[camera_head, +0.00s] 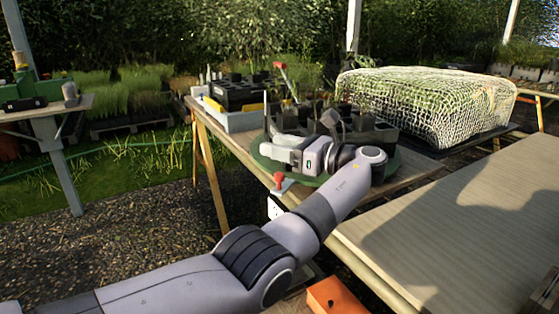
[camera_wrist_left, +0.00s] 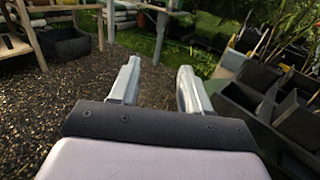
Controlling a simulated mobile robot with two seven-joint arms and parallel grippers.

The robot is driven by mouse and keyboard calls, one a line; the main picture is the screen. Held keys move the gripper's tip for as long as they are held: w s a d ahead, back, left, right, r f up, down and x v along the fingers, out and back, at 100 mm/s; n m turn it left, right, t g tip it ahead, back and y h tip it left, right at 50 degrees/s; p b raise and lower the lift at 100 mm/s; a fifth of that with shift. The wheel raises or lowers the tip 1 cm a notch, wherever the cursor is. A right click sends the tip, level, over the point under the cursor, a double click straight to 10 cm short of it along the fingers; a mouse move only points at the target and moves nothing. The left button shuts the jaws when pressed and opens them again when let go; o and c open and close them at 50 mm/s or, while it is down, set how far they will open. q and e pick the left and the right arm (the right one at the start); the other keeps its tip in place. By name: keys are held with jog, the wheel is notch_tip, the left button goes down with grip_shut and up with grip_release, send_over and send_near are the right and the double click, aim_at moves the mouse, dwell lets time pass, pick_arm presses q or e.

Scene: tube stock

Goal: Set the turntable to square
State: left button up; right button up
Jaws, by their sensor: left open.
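The turntable (camera_head: 393,167) is a green round disc near the front of the wooden bench, with several black square pots (camera_head: 375,135) on it. My left arm reaches across its front and hides much of the near side. My left gripper (camera_head: 270,150) is at the disc's left front edge, pointing left; its fingertips are hard to make out in the head view. In the left wrist view the fingers (camera_wrist_left: 157,88) are apart with nothing between them. The green disc edge (camera_wrist_left: 232,103) and dark pots (camera_wrist_left: 268,90) are just right of them. My right gripper is out of view.
A red knob (camera_head: 278,180) on a pale mount stands at the bench's front edge. A pale tray (camera_head: 232,122) with black pots is behind left. A net-covered plant block (camera_head: 430,105) is behind right. An orange box (camera_head: 335,297) is low in front. Gravel lies left.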

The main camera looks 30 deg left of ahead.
pick_arm(q)
notch_tip(320, 180, up, 13)
jog(key=p, duration=0.2)
jog(key=shift+p, duration=0.3)
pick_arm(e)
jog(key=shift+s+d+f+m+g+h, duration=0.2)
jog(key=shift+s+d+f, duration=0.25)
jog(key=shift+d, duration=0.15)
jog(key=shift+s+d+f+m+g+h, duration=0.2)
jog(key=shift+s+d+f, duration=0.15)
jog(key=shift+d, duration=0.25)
